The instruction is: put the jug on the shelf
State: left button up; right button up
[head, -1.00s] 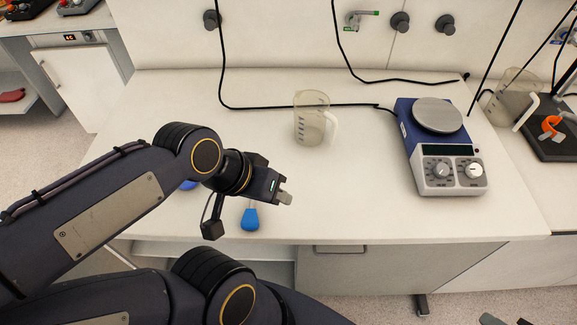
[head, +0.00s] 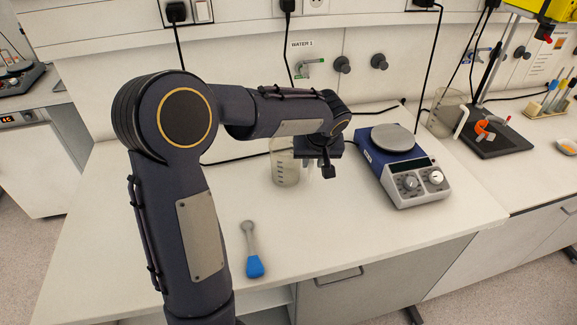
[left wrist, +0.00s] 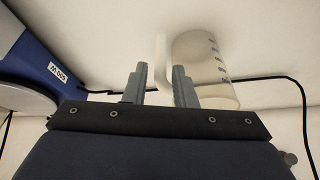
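A clear measuring jug (head: 284,168) stands on the white bench, partly hidden behind my left arm in the head view. In the left wrist view the jug (left wrist: 210,75) is ahead and right of centre, with its pale handle (left wrist: 162,58) in line with the gap between my fingers. My left gripper (left wrist: 158,86) is open, its two grey fingers apart. I cannot tell whether the handle is between the fingertips or just beyond them. My right gripper is not in view. No raised shelf is clearly identifiable.
A blue and white hotplate (head: 405,160) stands right of the jug. A second jug (head: 447,112) is further right, beside a dark stand base (head: 495,138). A blue-ended spoon-like tool (head: 254,264) lies at the bench front. Black cables run behind. The front middle bench is clear.

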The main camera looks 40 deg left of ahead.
aim_at(312, 165)
pick_arm(q)
jog(key=x, duration=0.5)
jog(key=shift+f+p, duration=0.15)
jog(key=shift+p, duration=0.2)
jog(key=shift+c, duration=0.4)
grip_shut()
